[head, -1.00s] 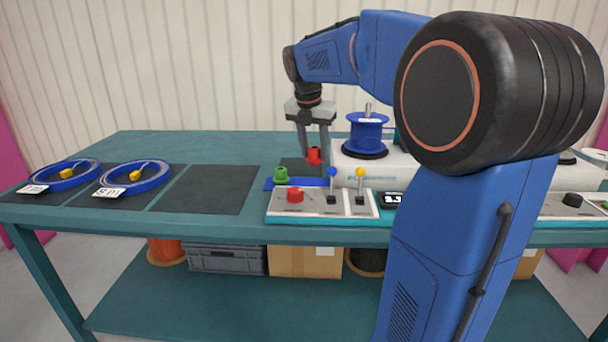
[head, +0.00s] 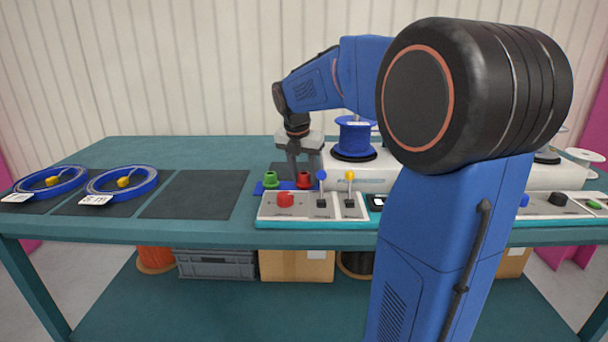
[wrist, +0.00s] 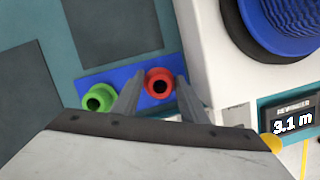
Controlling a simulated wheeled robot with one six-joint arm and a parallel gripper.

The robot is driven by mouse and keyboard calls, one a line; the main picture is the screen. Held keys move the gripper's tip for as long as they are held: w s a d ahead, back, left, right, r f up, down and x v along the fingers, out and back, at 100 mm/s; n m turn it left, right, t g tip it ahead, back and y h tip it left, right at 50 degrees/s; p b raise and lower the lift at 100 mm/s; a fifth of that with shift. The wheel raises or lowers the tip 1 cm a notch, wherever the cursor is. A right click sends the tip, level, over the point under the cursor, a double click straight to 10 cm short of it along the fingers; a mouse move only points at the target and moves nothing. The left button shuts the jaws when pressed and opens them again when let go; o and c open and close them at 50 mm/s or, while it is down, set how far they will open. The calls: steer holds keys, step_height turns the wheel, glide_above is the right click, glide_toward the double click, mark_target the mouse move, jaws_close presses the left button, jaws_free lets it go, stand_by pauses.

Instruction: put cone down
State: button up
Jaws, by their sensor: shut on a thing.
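The red cone (head: 303,180) is at my gripper (head: 305,172), low over the right part of a small blue plate (head: 259,187). In the wrist view the red cone (wrist: 159,84) sits between the two fingers (wrist: 154,92), which are shut on it. The green cone (head: 271,179) stands upright on the left part of the plate, apart from the red one; it also shows in the wrist view (wrist: 97,97). I cannot tell for certain whether the red cone's base touches the plate.
A control panel (head: 300,208) with a red button and blue and yellow levers stands just in front of the plate. A white machine with a blue spool (head: 355,137) is to the right. Dark mats with blue cable coils (head: 122,182) lie at left; one mat (head: 195,195) is bare.

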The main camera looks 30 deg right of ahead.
steer(key=o, duration=1)
steer(key=shift+o, duration=0.2)
steer(key=v, duration=1.2)
steer(key=shift+a+r, duration=0.1)
